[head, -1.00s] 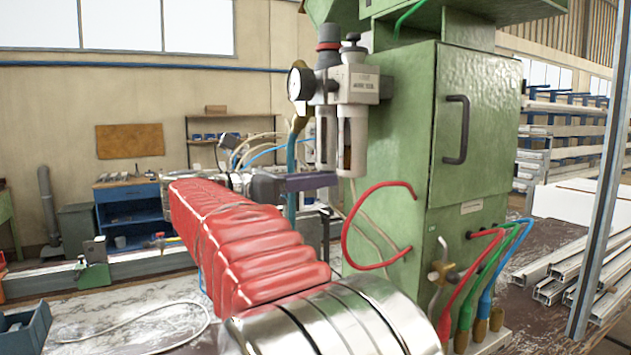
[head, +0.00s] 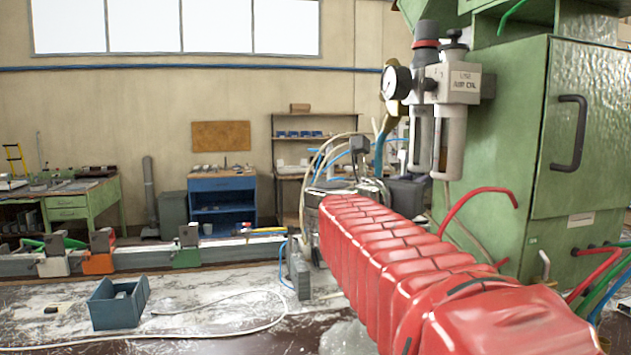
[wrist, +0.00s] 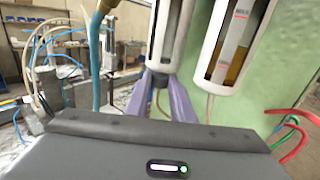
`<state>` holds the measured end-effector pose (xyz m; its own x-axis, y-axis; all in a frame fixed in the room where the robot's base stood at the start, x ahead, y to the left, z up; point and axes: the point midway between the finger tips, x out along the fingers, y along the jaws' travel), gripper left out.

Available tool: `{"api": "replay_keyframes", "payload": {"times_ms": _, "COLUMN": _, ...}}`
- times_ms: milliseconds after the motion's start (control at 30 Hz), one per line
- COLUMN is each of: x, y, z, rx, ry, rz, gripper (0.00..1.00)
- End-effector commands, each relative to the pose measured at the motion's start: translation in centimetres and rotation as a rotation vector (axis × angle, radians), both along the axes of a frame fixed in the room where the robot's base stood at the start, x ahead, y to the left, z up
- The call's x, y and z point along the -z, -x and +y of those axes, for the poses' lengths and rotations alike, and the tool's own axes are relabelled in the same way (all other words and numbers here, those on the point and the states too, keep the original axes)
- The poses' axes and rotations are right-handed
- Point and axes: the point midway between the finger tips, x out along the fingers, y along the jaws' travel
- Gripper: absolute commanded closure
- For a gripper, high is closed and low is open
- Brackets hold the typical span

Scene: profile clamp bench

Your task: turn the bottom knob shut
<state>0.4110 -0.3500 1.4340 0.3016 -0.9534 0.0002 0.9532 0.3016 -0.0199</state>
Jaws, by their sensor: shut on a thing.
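The air regulator unit (head: 450,84) hangs beside the green cabinet, with a gauge on its left and two clear bowls below. The bottom knob (wrist: 160,82) is a small dark piece under the left bowl (wrist: 164,38) in the wrist view, mostly hidden between my fingers. My gripper (wrist: 163,84) has its two purple fingers closed on it from either side. The right bowl (wrist: 235,45) stands close beside, apart from the fingers.
The green cabinet (head: 490,150) stands close on the right, with red, green and blue hoses (head: 610,285) low on it. A teal hose (wrist: 96,60) hangs just left of the gripper. A blue-grey bin (head: 118,303) and a loose pale cable lie on the bench.

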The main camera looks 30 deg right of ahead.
Motion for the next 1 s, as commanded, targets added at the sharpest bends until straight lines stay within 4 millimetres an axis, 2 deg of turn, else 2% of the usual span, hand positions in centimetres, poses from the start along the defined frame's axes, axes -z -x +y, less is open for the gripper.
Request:
{"api": "replay_keyframes", "payload": {"times_ms": 600, "x": -0.19, "y": 0.89, "z": -0.52, "rx": -0.285, "ry": 0.003, "rz": 0.000, "gripper": 1.00}}
{"api": "replay_keyframes", "payload": {"times_ms": 1000, "x": -0.13, "y": 0.96, "z": -0.61, "rx": -0.391, "ry": 0.002, "rz": 0.000, "gripper": 1.00}}
